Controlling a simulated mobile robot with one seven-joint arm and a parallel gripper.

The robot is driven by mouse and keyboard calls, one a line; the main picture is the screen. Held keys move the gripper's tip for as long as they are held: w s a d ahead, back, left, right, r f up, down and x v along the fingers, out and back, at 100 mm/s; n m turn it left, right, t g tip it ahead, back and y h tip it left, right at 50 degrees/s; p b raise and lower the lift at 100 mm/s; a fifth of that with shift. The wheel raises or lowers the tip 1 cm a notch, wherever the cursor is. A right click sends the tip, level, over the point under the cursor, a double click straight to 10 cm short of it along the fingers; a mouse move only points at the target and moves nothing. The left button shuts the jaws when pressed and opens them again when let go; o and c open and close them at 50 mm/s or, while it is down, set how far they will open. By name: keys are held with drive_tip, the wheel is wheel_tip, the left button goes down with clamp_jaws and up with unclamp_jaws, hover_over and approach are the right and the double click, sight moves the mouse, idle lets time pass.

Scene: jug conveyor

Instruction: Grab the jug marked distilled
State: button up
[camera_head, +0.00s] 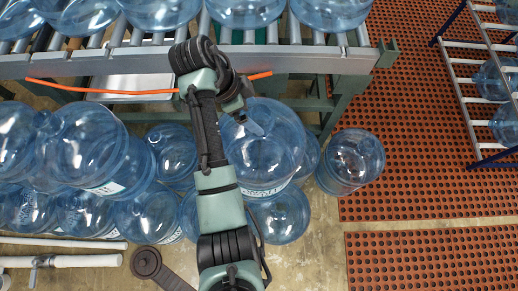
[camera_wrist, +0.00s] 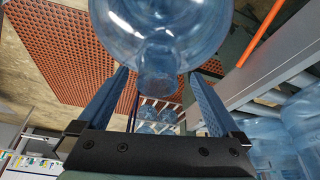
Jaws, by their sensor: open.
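A large clear blue jug (camera_head: 272,160) stands upright among other jugs below the conveyor, just right of my arm in the head view. A white label with dark letters shows low on its side; I cannot read it surely. My gripper (camera_head: 250,122) is over this jug's upper part, partly hidden by my wrist. In the wrist view, my gripper (camera_wrist: 158,76) has its two blue fingers wide apart. A jug's rounded body and neck (camera_wrist: 158,52) show beyond and between the fingertips. I see no finger closed on it; whether they touch is unclear.
Several similar jugs (camera_head: 90,150) crowd the floor at left; one jug (camera_head: 350,160) stands at right. The roller conveyor (camera_head: 200,62) with jugs spans the top, an orange cord (camera_head: 100,90) along it. A rack (camera_head: 470,85) stands far right. The orange mat (camera_head: 410,150) is mostly clear.

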drive_tip(key=x, duration=0.4)
drive_tip(key=shift+s+f, duration=0.1)
drive_tip(key=shift+f, duration=0.15)
drive_tip(key=shift+c, duration=0.3)
clamp_jaws()
drive_tip(key=shift+r, duration=0.15)
